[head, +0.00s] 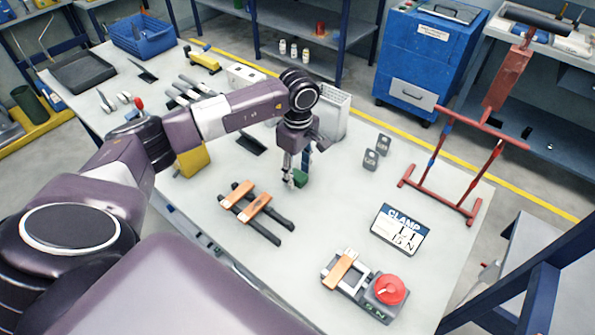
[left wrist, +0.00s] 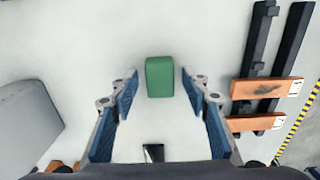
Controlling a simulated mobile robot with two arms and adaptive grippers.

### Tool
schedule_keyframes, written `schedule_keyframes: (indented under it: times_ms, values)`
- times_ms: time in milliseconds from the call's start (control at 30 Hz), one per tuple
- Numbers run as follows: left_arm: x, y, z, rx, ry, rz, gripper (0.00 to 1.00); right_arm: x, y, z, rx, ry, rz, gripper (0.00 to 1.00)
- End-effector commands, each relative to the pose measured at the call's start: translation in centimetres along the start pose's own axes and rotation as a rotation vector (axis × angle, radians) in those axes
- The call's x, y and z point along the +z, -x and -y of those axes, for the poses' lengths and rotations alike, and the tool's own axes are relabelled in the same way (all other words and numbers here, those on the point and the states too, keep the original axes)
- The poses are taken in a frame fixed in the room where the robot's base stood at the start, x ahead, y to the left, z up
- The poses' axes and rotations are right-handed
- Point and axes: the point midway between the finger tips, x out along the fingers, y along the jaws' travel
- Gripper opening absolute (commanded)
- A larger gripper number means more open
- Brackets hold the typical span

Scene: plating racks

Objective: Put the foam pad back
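A small green block (head: 301,178), which I take to be the foam pad, lies on the light worktop (head: 330,220). It also shows in the left wrist view (left wrist: 160,77). My left gripper (head: 294,172) is over the block and pointing down. In the left wrist view the open gripper (left wrist: 160,84) has one blue-padded finger on either side of the block, with a gap on both sides. How high the fingertips are above the worktop is unclear. In the head view the fingers partly hide the block. My right gripper does not show.
Orange blocks on dark bars (head: 250,208) lie close to the gripper. A clamp device with a red knob (head: 388,290), a CLAMP sign (head: 399,229), a red frame (head: 470,130) and small grey weights (head: 370,160) stand to the right. A yellow block (head: 192,161) is left.

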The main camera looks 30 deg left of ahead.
Motion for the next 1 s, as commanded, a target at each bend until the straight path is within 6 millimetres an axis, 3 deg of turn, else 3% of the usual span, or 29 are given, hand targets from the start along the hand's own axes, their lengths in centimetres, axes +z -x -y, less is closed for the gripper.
schedule_keyframes:
  times_ms: [233, 300, 700, 1000]
  values:
    - [0.0, 0.5, 0.0, 0.0, 0.0, 0.0, 0.43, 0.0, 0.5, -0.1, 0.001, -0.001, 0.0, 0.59]
    - [-0.1, 1.0, -0.1, 0.003, 0.0, -0.001, 0.43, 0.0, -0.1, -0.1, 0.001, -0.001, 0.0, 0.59]
    - [0.0, 9.3, -0.1, 0.006, -0.001, 0.0, 0.43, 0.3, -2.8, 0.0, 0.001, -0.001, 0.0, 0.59]
    - [0.0, 12.3, 0.0, 0.0, 0.0, 0.0, 0.43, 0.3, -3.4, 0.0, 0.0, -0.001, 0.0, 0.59]
